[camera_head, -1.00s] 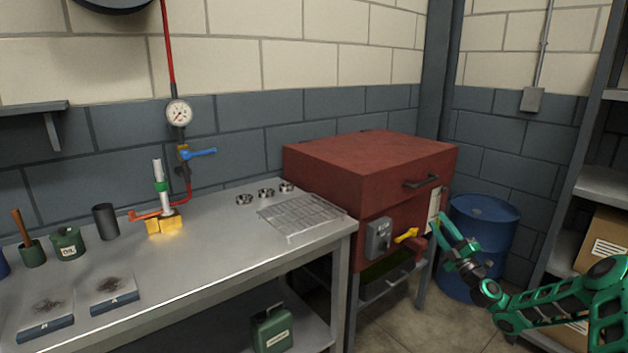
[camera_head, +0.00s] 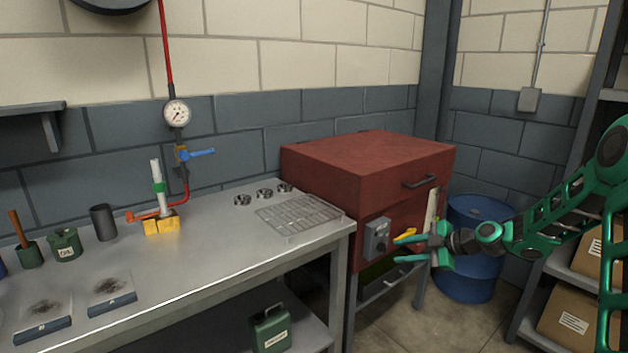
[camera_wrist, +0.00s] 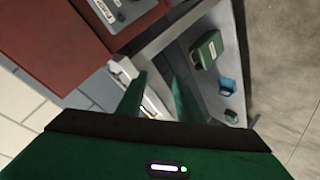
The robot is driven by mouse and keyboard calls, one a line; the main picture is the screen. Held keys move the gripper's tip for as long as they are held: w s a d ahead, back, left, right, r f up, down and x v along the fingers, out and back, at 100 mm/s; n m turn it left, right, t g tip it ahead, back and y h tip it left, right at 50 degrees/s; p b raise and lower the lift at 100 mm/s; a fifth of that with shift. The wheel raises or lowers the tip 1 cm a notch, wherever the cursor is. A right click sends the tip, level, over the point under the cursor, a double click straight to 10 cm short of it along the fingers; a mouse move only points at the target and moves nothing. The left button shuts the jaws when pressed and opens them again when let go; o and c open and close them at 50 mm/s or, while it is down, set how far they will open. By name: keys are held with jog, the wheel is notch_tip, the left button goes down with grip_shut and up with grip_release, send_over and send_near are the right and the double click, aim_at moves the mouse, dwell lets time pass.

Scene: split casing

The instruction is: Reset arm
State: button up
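My green arm reaches in from the right in the head view, and my gripper (camera_head: 402,249) points left at the front of the red cabinet (camera_head: 370,170). Its two fingers are apart with nothing between them. In the head view the upper finger overlaps the yellow lever (camera_head: 404,236) beside the grey switch box (camera_head: 377,236); I cannot tell whether they touch. In the wrist view my gripper (camera_wrist: 158,88) shows two separated green fingers, with the bench's underside area beyond and the red cabinet (camera_wrist: 45,45) at upper left.
A blue drum (camera_head: 470,285) stands behind my gripper. Shelves with cardboard boxes (camera_head: 568,318) are at right. A green can (camera_head: 270,330) sits under the bench.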

jog(key=s+d+r+m+g+h, duration=0.2)
jog(key=s+d+m+h, duration=0.15)
jog(key=s, duration=0.55)
jog(key=s+d+r+m+g+h, duration=0.1)
jog(key=s+d+r+m+h, duration=0.1)
jog(key=s+d+m, duration=0.45)
jog(key=s+d+r+m+g+h, duration=0.1)
jog(key=s+r+m+g+h, duration=0.15)
jog(key=s, duration=0.75)
jog(key=s+d+r+m+g, duration=0.1)
jog(key=s+m, duration=0.5)
jog(key=s, duration=0.6)
jog(key=s+d+r+m+g+h, duration=0.1)
jog(key=s+r+m, duration=0.1)
jog(key=s+m, duration=0.5)
jog(key=s, duration=0.5)
jog(key=shift+s+d, duration=0.25)
jog(key=shift+s, duration=0.05)
